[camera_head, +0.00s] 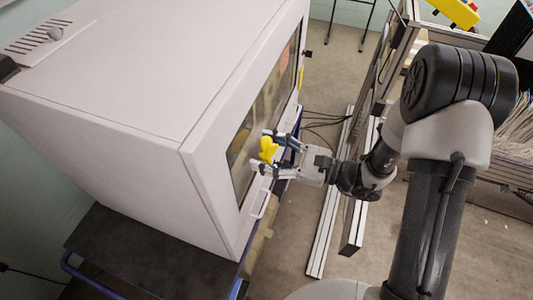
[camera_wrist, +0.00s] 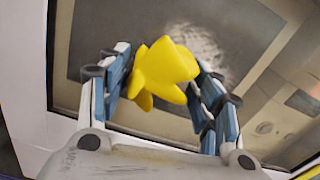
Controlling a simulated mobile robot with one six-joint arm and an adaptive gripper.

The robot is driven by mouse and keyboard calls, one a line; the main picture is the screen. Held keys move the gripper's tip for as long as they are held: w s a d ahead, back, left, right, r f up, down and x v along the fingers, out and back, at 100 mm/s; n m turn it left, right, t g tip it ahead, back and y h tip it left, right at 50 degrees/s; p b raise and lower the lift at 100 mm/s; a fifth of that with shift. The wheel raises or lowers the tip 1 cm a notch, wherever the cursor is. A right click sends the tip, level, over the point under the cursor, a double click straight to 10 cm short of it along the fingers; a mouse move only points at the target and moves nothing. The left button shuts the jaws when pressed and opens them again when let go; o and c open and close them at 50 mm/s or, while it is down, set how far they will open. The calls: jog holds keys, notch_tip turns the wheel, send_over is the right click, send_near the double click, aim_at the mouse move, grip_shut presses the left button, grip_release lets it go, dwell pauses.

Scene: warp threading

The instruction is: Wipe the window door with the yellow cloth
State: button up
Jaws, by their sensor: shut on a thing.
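The yellow cloth (camera_head: 268,148) is bunched up between the fingers of my gripper (camera_head: 264,151). In the wrist view the cloth (camera_wrist: 163,72) sits between both finger pads of my gripper (camera_wrist: 163,75), which is shut on it. The window door (camera_head: 238,160) is a dark glass pane in a pale frame on the side of a large white cabinet. In the wrist view the window door (camera_wrist: 105,35) fills the background behind the cloth, with a whitish smeared patch (camera_wrist: 200,45) on the glass. The cloth is close to the glass; I cannot tell whether it touches.
The white cabinet (camera_head: 150,65) stands on a dark stand (camera_head: 140,255) at the left. A handle (camera_head: 262,205) juts from the door below my gripper. A metal frame (camera_head: 365,180) stands to the right, with cables (camera_head: 322,122) on the floor.

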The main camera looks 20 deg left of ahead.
aim_at(270, 137)
jog(key=shift+w+d+b, duration=0.2)
jog(key=shift+w+b, duration=0.15)
jog(key=shift+w, duration=2.05)
jog(key=shift+w+d+b, duration=0.15)
jog(key=shift+w+b, duration=0.15)
jog(key=shift+w, duration=2.05)
jog(key=shift+a, duration=0.1)
jog(key=shift+s+a, duration=0.2)
jog(key=shift+s, duration=2.4)
jog(key=shift+s+a, duration=0.15)
jog(key=shift+s, duration=2.45)
jog(key=shift+r+p, duration=1.1)
jog(key=shift+r, duration=0.15)
jog(key=shift+w+d+f+b, duration=0.1)
jog(key=shift+w+d+b, duration=0.1)
jog(key=shift+w, duration=1.55)
jog(key=shift+w+d+r+b, duration=0.1)
jog(key=shift+w+b, duration=0.1)
jog(key=shift+w, duration=1.5)
jog(key=shift+w+d+f+b, duration=0.1)
jog(key=shift+w+d+b, duration=0.1)
jog(key=shift+w, duration=1.55)
jog(key=shift+s+a, duration=0.2)
jog(key=shift+s, duration=1.6)
jog(key=shift+s+a, duration=0.2)
jog(key=shift+s, duration=1.55)
jog(key=shift+s+a, duration=0.1)
jog(key=shift+s, duration=1.6)
